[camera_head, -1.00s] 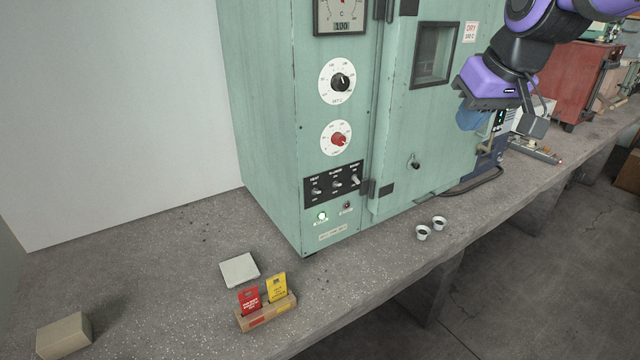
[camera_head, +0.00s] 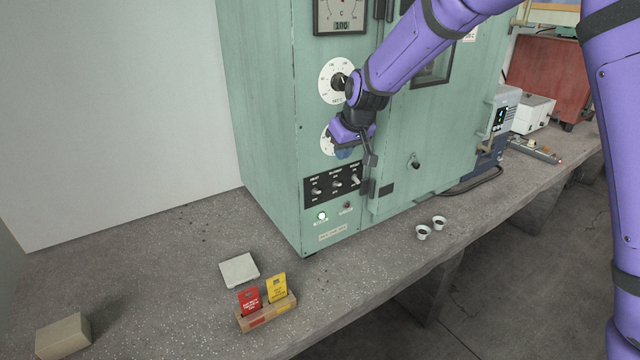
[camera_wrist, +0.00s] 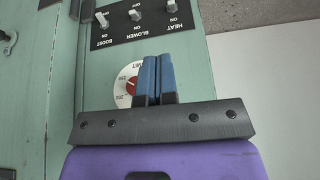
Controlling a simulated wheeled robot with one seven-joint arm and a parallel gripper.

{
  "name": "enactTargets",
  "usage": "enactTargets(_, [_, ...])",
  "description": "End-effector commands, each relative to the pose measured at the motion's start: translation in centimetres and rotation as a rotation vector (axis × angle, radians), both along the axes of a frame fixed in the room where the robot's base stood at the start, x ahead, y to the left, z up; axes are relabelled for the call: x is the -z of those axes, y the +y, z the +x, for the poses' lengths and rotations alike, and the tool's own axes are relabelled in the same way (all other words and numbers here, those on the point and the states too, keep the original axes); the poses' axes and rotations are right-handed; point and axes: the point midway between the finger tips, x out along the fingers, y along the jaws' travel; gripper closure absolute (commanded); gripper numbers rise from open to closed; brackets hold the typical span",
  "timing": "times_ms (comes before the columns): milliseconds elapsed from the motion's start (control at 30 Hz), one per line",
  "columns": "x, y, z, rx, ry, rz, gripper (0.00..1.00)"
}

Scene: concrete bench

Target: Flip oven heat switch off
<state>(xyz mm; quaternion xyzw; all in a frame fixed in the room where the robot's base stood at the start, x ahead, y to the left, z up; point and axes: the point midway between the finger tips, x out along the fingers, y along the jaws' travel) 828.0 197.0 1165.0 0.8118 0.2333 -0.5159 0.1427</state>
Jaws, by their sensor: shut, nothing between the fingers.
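The black switch panel (camera_head: 330,186) is on the lower front of the green oven (camera_head: 270,110). The heat switch (camera_head: 316,191) is the leftmost of three levers. The wrist view is turned over, so the heat switch (camera_wrist: 169,9) shows at the top right, beside the blower switch (camera_wrist: 135,14) and boost switch (camera_wrist: 101,19). I cannot tell surely which way the heat lever points. My gripper (camera_head: 346,153) is in front of the oven just above the panel, over the red-knob dial. Its blue fingers (camera_wrist: 157,62) are shut and empty, apart from the switches.
A white dial with a black knob (camera_head: 338,82) is above my gripper. The air before the panel is clear.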

Motion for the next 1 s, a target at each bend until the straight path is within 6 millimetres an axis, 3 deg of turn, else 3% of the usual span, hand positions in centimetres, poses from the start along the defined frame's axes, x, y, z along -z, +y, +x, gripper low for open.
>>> enactTargets(100, [2.1, 1.7, 1.0, -0.022, 0.0, -0.006, 1.0])
enactTargets(233, [3.4, 2.7, 1.5, -0.035, -0.002, -0.008, 1.0])
enactTargets(767, [4.2, 3.2, 1.9, -0.04, -0.002, -0.009, 1.0])
enactTargets(1000, [7.1, 3.9, 2.9, -0.04, 0.001, -0.01, 1.0])
